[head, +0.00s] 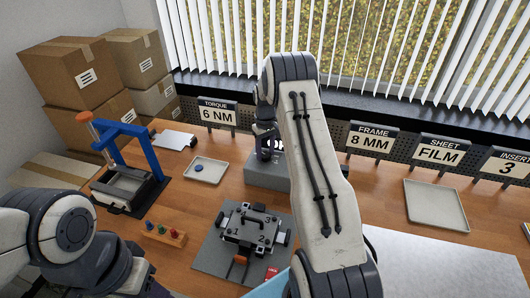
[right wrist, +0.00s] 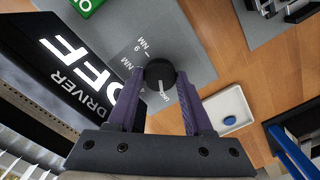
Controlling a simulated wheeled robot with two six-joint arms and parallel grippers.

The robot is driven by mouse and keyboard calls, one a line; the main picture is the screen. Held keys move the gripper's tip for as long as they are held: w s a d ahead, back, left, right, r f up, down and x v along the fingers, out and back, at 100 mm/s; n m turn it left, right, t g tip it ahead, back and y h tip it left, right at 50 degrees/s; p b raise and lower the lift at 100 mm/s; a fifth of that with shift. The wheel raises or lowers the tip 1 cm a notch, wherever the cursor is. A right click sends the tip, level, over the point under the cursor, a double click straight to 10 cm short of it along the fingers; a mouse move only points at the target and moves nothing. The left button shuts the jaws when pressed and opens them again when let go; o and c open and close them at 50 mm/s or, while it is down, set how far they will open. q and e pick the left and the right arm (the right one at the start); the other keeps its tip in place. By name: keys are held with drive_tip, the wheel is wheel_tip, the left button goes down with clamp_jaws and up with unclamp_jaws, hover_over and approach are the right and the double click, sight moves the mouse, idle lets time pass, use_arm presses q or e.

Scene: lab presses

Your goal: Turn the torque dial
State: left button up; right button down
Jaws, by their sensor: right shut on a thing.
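The torque dial (right wrist: 158,72) is a round black knob with a white pointer line, on a grey plate with printed marks, one reading 6 NM. The pointer lies toward the lower part of the right wrist view, near partly hidden lettering. My right gripper (right wrist: 160,88) is shut on the dial, one purple-grey finger on each side. In the head view the right gripper (head: 265,132) is over the grey dial box (head: 268,178), and the arm hides part of it. A sign (head: 218,112) reads TORQUE 6 NM. My left arm shows at lower left; its gripper is out of view.
A dark panel reading DRIVER OFF (right wrist: 75,70) stands close to the right gripper. A tray with a blue disc (head: 205,170), a blue-framed press (head: 125,170) and a numbered fixture (head: 248,228) stand nearby. An empty tray (head: 435,222) lies at right.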

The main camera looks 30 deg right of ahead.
sight(265, 155)
drive_tip(key=shift+c, duration=1.5)
unclamp_jaws()
drive_tip(key=shift+r, duration=0.1)
wheel_tip(265, 155, up, 10)
drive_tip(key=b, duration=0.2)
drive_tip(key=shift+r+b, duration=0.2)
drive_tip(key=shift+b, duration=0.2)
